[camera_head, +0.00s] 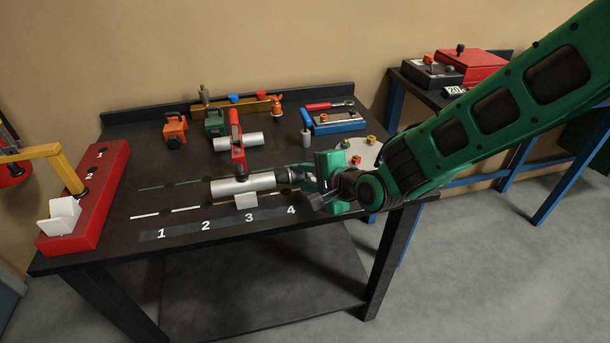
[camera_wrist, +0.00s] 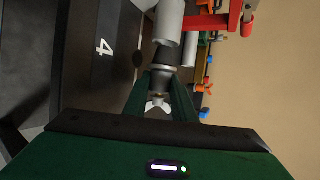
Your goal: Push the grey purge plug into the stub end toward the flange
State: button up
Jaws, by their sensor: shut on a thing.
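A silver stub pipe (camera_head: 243,184) lies on the table under a red clamp (camera_head: 238,145). In the wrist view its near end (camera_wrist: 169,22) points at my gripper. The grey purge plug (camera_wrist: 160,70) stands in line with that end, with a dark band by the pipe and a pale wing-shaped nut behind. My gripper (camera_wrist: 161,80) is shut on the plug, a finger on each side. In the head view my gripper (camera_head: 299,173) is at the pipe's right end and mostly hides the plug. How deep the plug sits is unclear. I cannot make out the flange for certain.
A small pale block (camera_head: 246,201) stands before the pipe, behind a strip numbered 1 to 4 (camera_head: 180,229). A second pipe (camera_head: 240,141) lies behind. A round plate with coloured knobs (camera_head: 366,153) is right of my gripper. A red stand (camera_head: 95,205) is at the left.

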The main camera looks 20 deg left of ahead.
aim_at(289, 178)
jog(key=shift+s+a, duration=0.25)
jog(key=shift+a, duration=0.25)
jog(key=shift+a, duration=0.1)
jog(key=shift+s+a, duration=0.25)
jog(key=shift+a, duration=0.15)
jog(key=shift+s+a, duration=0.35)
jog(key=shift+a, duration=0.15)
dwell(0.3)
jog(key=o, duration=1.2)
jog(key=shift+c, duration=0.2)
jog(key=shift+d, duration=0.1)
